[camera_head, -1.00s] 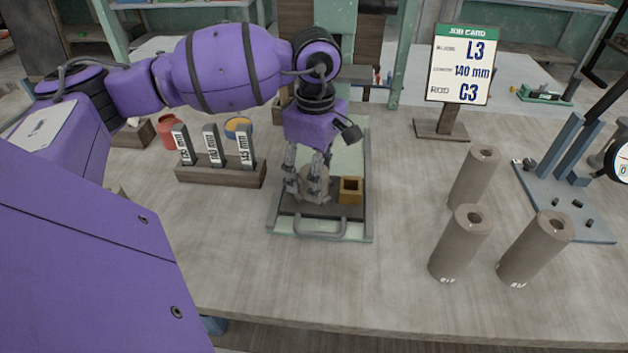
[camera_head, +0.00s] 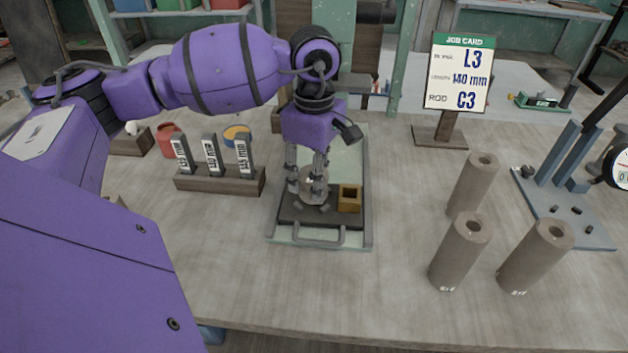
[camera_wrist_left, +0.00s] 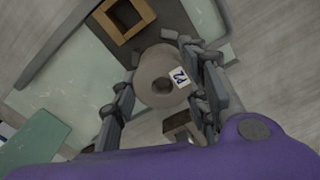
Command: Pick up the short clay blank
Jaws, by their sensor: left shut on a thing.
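The short clay blank (camera_head: 315,188) is a squat grey-brown cylinder with a central hole. My left gripper (camera_head: 308,176) is shut on it, one finger on each side. The blank appears held slightly above the dark base of the tray (camera_head: 318,242), with small grey pieces showing beneath it. In the left wrist view the blank (camera_wrist_left: 153,77) sits between the fingers of my left gripper (camera_wrist_left: 160,85), and a white label on it reads P2. My right gripper is not in view.
A small square yellow-brown box (camera_head: 349,198) stands close right of the blank. Three tall clay cylinders (camera_head: 458,252) stand to the right. A gauge rack (camera_head: 220,181) is at left, a job card (camera_head: 459,75) behind, and a blue fixture (camera_head: 570,222) far right.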

